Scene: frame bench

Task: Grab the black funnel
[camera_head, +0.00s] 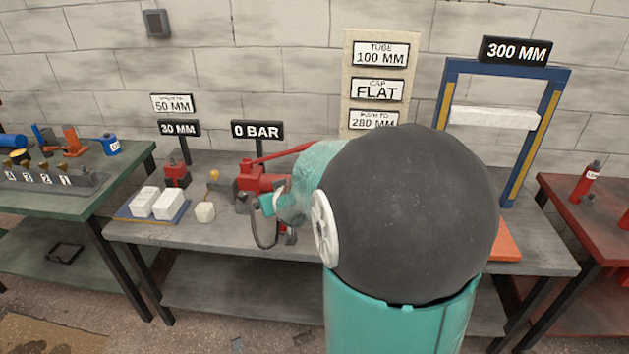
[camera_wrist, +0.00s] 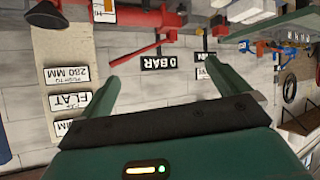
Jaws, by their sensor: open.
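The wrist picture is upside down. In the head view my own arm's large dark joint and teal links hide the middle right of the grey bench and most of the gripper.
The grey bench (camera_head: 140,232) holds white blocks on a blue tray (camera_head: 178,215), a red pump (camera_head: 255,182) with a long handle and an orange plate (camera_head: 503,243). A blue frame (camera_head: 447,90) stands at right. A green table (camera_head: 130,166) and red table (camera_head: 560,195) flank the bench.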

